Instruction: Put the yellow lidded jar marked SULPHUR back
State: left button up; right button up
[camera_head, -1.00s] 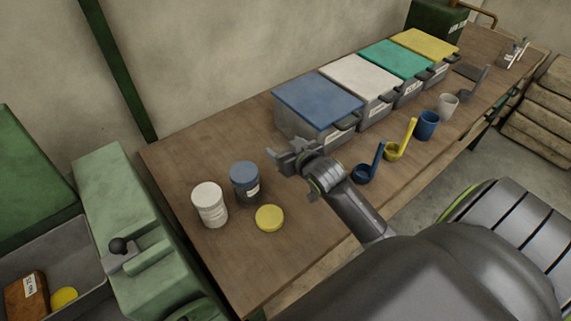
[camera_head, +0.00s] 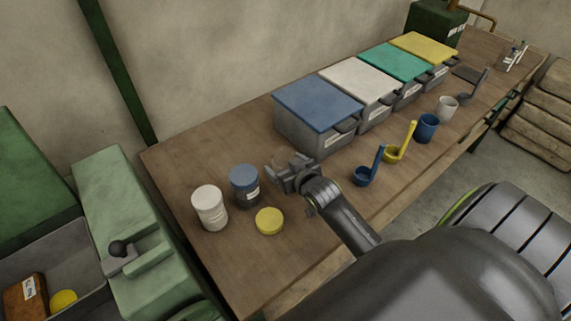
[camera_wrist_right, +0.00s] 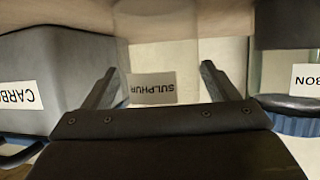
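A clear jar (camera_head: 281,154) with no lid seen on it stands just past my right gripper (camera_head: 290,175) in the head view. In the right wrist view, which is upside down, a SULPHUR label (camera_wrist_right: 152,88) shows between the spread fingers of my right gripper (camera_wrist_right: 160,68). The fingers are apart; I see no clear contact with the jar. The jar's lower part is hidden by the gripper in the head view. A flat yellow lid (camera_head: 269,221) lies on the wooden table (camera_head: 245,275), left of the gripper. My left gripper is out of view.
A blue-lidded jar (camera_head: 244,186) and a white jar (camera_head: 209,207) stand to the left. The blue-lidded CARBON bin (camera_head: 315,110) is close behind the gripper, in a row of lidded bins. Scoops and cups, including a blue scoop (camera_head: 368,172), line the front edge.

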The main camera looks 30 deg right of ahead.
jog(key=shift+o, duration=0.7)
jog(key=shift+r, duration=0.3)
jog(key=shift+s, duration=0.4)
jog(key=v, duration=1.1)
jog(key=shift+b, duration=0.3)
jog(key=shift+s, duration=0.15)
